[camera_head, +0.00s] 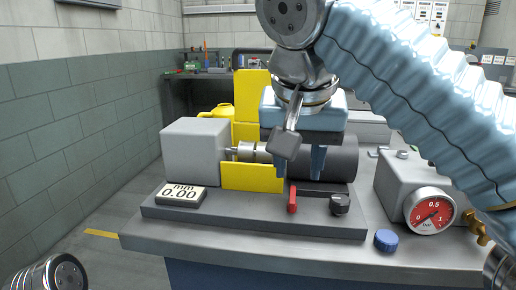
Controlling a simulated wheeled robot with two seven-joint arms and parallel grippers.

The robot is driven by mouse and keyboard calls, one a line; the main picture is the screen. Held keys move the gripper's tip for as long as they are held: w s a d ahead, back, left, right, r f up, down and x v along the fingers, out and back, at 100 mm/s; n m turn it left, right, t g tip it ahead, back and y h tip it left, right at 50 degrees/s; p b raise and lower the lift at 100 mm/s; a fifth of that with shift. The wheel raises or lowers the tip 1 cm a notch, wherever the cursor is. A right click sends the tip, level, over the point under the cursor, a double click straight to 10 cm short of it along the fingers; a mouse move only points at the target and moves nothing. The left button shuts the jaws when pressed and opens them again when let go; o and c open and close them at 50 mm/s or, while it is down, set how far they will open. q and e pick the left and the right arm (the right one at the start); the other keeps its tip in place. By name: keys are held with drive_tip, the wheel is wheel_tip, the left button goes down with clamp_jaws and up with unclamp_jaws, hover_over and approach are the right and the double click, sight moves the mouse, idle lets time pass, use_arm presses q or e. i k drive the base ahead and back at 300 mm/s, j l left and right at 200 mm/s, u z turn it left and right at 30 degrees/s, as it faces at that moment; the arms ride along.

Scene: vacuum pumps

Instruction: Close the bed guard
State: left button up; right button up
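The yellow guard stands around the shaft coupling (252,152) on the bench unit. Its tall upright panel (254,92) rises behind the coupling, and a low yellow panel (252,178) stands in front of and below it. I cannot tell which yellow part is the hinged one. My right gripper (299,172) points down in front of the dark cylinder (340,160), right of the yellow panels. Its two blue fingers are apart with nothing visible between them. Contact with the cylinder cannot be told. Only a joint of my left arm shows at the lower left; its gripper is out of view.
A grey block (194,150) stands left of the coupling. On the dark base plate (250,218) are a readout (180,194), a red lever (292,200) and a black knob (340,204). A pressure gauge (430,211) and blue cap (386,240) are at right. The front bench strip is clear.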

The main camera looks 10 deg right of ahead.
sight(249, 85)
drive_tip(key=k, duration=0.95)
